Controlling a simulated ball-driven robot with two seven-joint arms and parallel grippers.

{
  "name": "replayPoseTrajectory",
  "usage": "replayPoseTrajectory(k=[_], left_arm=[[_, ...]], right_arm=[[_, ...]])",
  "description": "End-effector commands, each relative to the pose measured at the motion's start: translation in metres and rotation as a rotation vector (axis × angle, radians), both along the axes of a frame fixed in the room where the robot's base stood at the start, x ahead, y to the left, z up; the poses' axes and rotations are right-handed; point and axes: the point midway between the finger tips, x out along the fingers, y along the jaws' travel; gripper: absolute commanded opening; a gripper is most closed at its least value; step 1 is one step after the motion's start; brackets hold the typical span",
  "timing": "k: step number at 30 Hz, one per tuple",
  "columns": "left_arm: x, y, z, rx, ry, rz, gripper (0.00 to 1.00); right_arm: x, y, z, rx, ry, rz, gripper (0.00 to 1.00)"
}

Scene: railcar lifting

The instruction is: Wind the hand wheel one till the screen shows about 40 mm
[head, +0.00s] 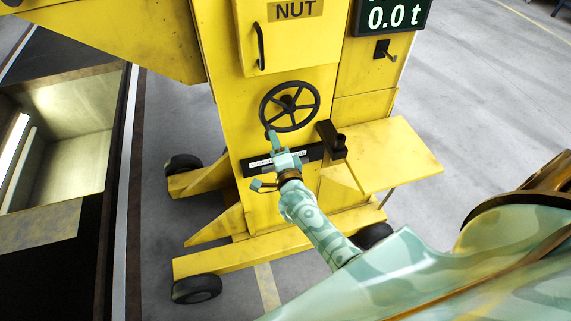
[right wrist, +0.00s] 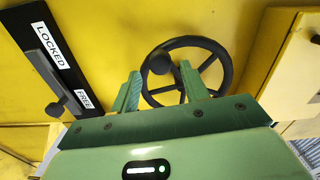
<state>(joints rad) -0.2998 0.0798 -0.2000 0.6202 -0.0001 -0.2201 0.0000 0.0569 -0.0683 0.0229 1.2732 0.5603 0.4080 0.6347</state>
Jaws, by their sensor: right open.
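The black spoked hand wheel (head: 290,106) is on the front of the yellow lifting column. It also shows in the right wrist view (right wrist: 222,68), with its dark round knob (right wrist: 160,62) on the near rim. My right gripper (head: 265,160) is just below the wheel, open and empty. In the right wrist view its fingertips (right wrist: 160,80) point at the wheel, and the knob appears between and beyond them. I cannot tell whether they touch. The screen (head: 390,16) reads 0.0 t; no millimetre figure shows. My left gripper is out of view.
Below the wheel is a black plate (right wrist: 50,62) marked LOCKED and FREE, its lever knob (right wrist: 55,108) near FREE. A yellow shelf (head: 390,155) juts out at right, beside a black bracket (head: 330,140). A NUT door (head: 285,40) with a handle is above.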

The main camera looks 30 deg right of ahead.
Motion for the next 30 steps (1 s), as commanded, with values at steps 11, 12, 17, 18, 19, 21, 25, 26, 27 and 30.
replayPoseTrajectory(k=[11,12,17,18,19,21,25,26,27,30], left_arm=[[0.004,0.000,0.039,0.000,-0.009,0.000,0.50],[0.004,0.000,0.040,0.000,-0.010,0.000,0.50],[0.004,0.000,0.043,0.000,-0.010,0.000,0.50],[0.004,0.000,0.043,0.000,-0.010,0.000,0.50],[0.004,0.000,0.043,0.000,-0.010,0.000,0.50],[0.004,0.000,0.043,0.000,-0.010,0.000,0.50],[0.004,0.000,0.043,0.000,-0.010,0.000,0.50],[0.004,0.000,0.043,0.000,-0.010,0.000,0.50],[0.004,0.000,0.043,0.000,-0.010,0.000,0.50],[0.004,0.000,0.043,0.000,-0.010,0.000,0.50]], right_arm=[[-0.093,0.023,0.003,0.000,0.002,0.001,0.45],[-0.099,0.024,0.003,0.001,0.001,0.001,0.45],[-0.112,0.027,0.001,0.002,0.000,0.000,0.45],[-0.113,0.027,0.001,0.002,-0.001,0.000,0.45],[-0.114,0.027,0.001,0.001,-0.001,0.000,0.45],[-0.114,0.028,0.001,0.001,-0.001,0.000,0.45],[-0.114,0.028,0.000,0.001,-0.001,0.000,0.45],[-0.114,0.027,0.000,0.001,-0.001,0.000,0.45],[-0.114,0.027,0.000,0.001,-0.001,0.000,0.45],[-0.114,0.027,0.000,0.001,-0.001,0.000,0.45]])
